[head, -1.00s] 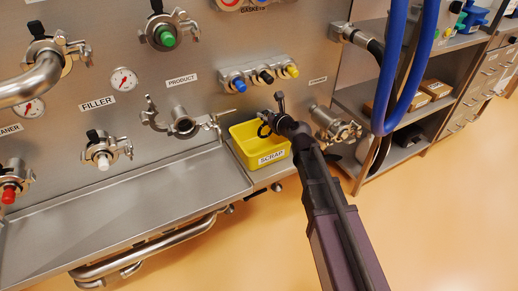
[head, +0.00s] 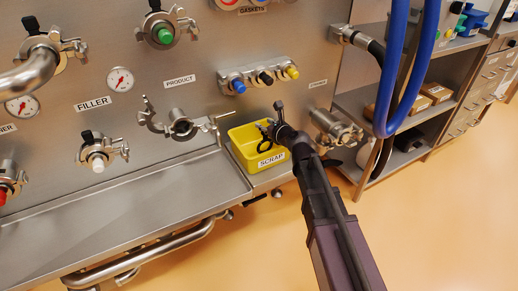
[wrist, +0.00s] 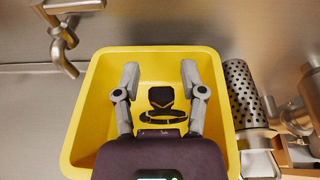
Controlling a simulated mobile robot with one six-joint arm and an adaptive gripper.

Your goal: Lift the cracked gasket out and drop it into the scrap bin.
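The yellow scrap bin (head: 243,158) stands at the right end of the steel ledge, and its walls fill the middle of the wrist view (wrist: 82,120). My gripper (wrist: 160,76) is over the bin with its two grey fingers spread wide and nothing between the tips. In the head view my gripper (head: 268,128) is at the bin's upper right. A dark, ring-like gasket (wrist: 162,119) shows inside the bin, below and between the fingers, partly hidden by my gripper's body. Dark shadow next to it blurs its outline. I cannot tell whether it touches the floor.
The PRODUCT port (head: 182,128), with its clamp hanging open, is left of the bin. A clamped fitting (head: 333,128) is right of it. Blue hoses (head: 412,70) hang before the shelves. A perforated metal cylinder (wrist: 243,92) stands close right of the bin.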

